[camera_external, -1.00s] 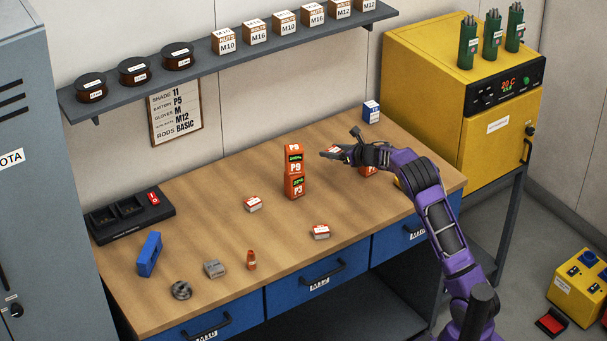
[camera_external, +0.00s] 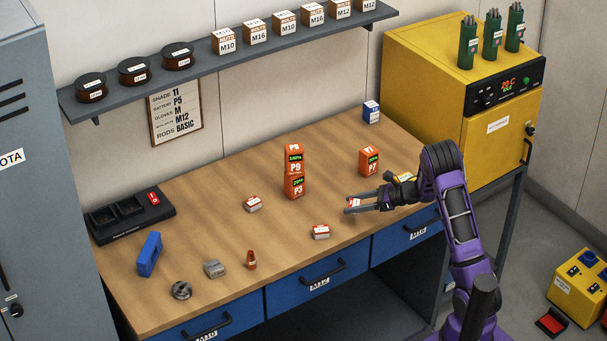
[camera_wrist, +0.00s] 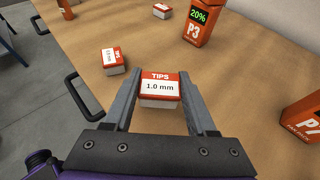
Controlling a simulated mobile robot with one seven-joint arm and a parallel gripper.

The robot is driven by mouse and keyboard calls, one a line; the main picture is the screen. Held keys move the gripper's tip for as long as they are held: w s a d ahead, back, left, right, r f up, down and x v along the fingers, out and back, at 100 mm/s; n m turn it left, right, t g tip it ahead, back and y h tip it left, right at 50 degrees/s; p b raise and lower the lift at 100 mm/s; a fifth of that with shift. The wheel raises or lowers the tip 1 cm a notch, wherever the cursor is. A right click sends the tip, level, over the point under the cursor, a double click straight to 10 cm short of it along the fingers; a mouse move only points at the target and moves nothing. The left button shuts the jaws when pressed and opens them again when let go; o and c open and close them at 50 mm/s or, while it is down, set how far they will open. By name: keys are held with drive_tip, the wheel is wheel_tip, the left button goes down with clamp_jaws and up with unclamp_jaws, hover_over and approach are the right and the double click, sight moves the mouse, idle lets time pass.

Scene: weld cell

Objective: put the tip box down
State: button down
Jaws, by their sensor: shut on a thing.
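My gripper (camera_external: 349,204) is over the right part of the workbench (camera_external: 220,230), pointing left in the external view. It is shut on a red-and-white tip box (camera_external: 355,203). In the wrist view this tip box (camera_wrist: 158,88) reads "TIPS 1.0 mm" and sits upright between the two grey fingers. I cannot tell whether its underside touches the bench. Two similar tip boxes stand on the bench, one near the front (camera_external: 320,232) and one farther left (camera_external: 253,203).
Stacked orange batteries (camera_external: 294,186) stand to the upper left of my gripper. An orange P7 battery (camera_external: 369,162) stands behind it. Bare wood separates the held box from the front tip box.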

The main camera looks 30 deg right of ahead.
sight(353, 220)
drive_tip(key=shift+f, duration=1.9)
drive_tip(key=shift+f+b, duration=0.2)
drive_tip(key=shift+b, duration=0.2)
drive_tip(key=shift+c, duration=1)
unclamp_jaws()
drive_tip(key=shift+r, duration=0.15)
drive_tip(key=shift+r+p, duration=0.2)
drive_tip(key=shift+p, duration=0.3)
drive_tip(key=v, duration=1.2)
drive_tip(key=shift+f+b, duration=0.25)
drive_tip(key=shift+b, duration=0.1)
